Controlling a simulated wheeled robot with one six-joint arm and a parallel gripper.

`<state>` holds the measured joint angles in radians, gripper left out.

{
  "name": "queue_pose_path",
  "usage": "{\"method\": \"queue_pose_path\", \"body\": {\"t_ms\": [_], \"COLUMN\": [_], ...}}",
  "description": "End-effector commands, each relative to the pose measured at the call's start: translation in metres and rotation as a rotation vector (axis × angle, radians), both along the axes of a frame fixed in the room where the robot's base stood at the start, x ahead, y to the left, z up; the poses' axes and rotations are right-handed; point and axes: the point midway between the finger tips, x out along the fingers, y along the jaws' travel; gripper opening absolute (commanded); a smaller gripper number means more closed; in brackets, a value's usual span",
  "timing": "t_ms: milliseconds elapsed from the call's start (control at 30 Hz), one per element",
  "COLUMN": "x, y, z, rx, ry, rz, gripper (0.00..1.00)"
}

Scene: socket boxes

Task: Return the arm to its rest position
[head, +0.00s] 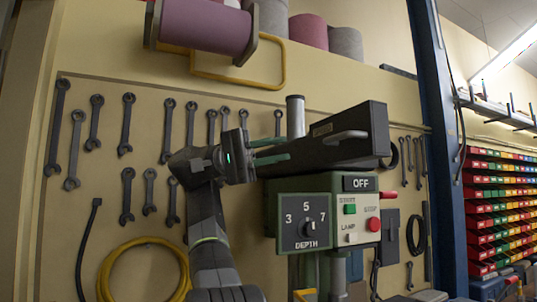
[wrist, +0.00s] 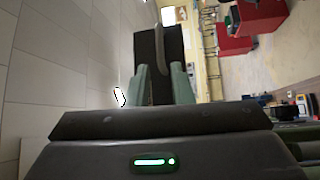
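My gripper (head: 278,149) is raised at the middle of the head view, in front of the tool wall, and points right. Its two green fingers (wrist: 161,82) stand apart, one above the other in the head view. A black case (head: 365,120) with a grey handle extends right from the fingertips, tilted up to the right. The case (wrist: 146,45) also shows straight ahead between and beyond the fingers in the wrist view, with free space on both sides, and appears held. The exact finger contact is hidden. My arm bends upward from the bottom of the head view.
A green machine control box (head: 330,185) with a depth dial and buttons stands just below the case. Wrenches (head: 127,125) and a yellow hose (head: 110,270) hang on the wall at left. A blue post (head: 440,130) and colored bins (head: 500,205) are at right.

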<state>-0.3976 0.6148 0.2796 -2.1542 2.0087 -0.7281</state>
Motion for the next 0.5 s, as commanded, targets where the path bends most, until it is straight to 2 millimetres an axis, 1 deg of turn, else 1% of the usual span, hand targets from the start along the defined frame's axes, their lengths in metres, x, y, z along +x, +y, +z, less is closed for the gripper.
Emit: {"method": "queue_pose_path", "body": {"t_ms": [33, 167, 500], "x": [0.0017, 0.0027, 0.0030], "y": [0.0040, 0.0095, 0.0107], "z": [-0.0006, -0.0013, -0.0015], "rx": [0.000, 0.000, 0.000], "ry": [0.000, -0.001, 0.000], "rz": [0.000, -0.001, -0.001], "gripper": [0.21, 0.21, 0.21]}}
